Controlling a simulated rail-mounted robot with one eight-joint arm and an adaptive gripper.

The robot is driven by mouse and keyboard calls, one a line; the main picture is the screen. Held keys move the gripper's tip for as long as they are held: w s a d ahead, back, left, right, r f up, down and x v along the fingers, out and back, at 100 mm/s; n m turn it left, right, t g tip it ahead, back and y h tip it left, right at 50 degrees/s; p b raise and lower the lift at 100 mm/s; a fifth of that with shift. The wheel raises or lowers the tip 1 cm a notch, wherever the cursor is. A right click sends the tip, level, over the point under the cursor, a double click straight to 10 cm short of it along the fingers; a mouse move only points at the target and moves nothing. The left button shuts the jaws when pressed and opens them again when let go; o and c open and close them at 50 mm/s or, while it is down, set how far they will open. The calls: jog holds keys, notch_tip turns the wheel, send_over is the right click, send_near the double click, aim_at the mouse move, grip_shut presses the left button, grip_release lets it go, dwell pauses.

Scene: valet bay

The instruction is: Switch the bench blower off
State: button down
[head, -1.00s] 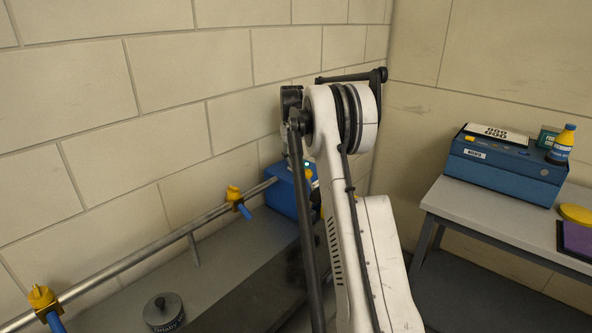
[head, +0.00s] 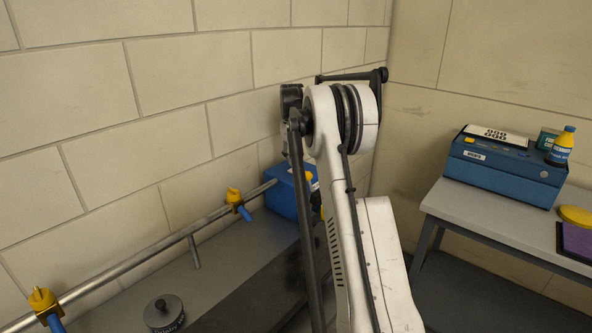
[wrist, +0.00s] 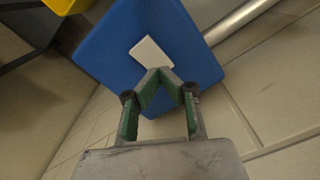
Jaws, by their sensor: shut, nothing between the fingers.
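A blue box (head: 281,191), which looks like the bench blower, stands on the bench at the end of the pipe, partly behind my arm. In the wrist view the blue box (wrist: 110,42) fills the upper middle, with a pale rectangular plate or switch (wrist: 149,52) on its face. My gripper (wrist: 160,74) is shut and empty. Its fingertips overlap the lower edge of the pale plate; I cannot tell whether they touch it. No lit lamp shows on the box.
A metal pipe (head: 145,264) with yellow-and-blue valves (head: 235,199) runs along the wall. A dark round lidded container (head: 164,314) stands on the bench. On the right table (head: 470,216) are another blue box (head: 505,172), a bottle (head: 561,146) and a purple item.

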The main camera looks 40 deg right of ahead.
aim_at(292, 170)
jog(key=shift+r+p, duration=1)
jog(key=shift+r, duration=1.55)
jog(key=shift+a, duration=0.1)
jog(key=s+a+r+n+t+b, duration=0.1)
jog(key=s+a+r, duration=0.25)
jog(key=a, duration=0.55)
jog(key=s+a+r+t+h+b, duration=0.1)
jog(key=s+a+r+b, duration=0.3)
jog(key=a, duration=0.6)
jog(key=s+a+r+n+t+p, duration=0.1)
jog(key=s+a+r, duration=0.3)
jog(key=a, duration=0.5)
jog(key=s+a+f+t+b, duration=0.1)
jog(key=s+a+f, duration=0.4)
jog(key=s, duration=0.3)
jog(key=s+a+f+n+t+b, duration=0.1)
jog(key=s+a+f, duration=0.4)
jog(key=s, duration=0.4)
jog(key=s+a+f+n+t+y+b, duration=0.1)
jog(key=s+a+f+t+b, duration=0.1)
jog(key=s+a+f, duration=0.3)
jog(key=s+a, duration=0.2)
jog(key=s, duration=0.2)
jog(key=shift+s+a+f, duration=0.15)
jog(key=shift+a+f, duration=0.15)
